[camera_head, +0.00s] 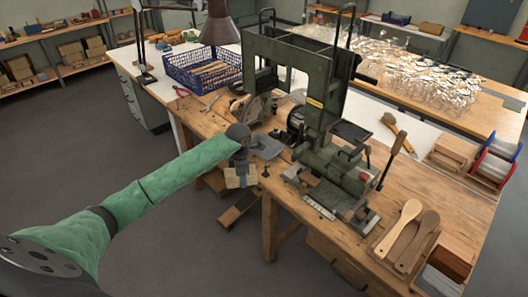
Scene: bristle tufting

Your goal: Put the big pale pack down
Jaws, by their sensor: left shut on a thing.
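The pale pack (241,179) is a small-looking, cream-tan block in the middle of the view. My left gripper (240,166), at the end of the green-sleeved arm, is shut on it from above. The pack hangs at the front edge of the wooden workbench (440,206), with floor and the lower bench frame behind it. I cannot tell whether it touches the bench. The gripper hides its upper part. My right gripper is not in view.
A green machine (325,165) stands just right of my left gripper. A blue crate (205,70) is behind it. Wooden brushes (397,229) and block trays (452,153) lie to the right. Many glasses (400,60) crowd the back table. Floor at left is clear.

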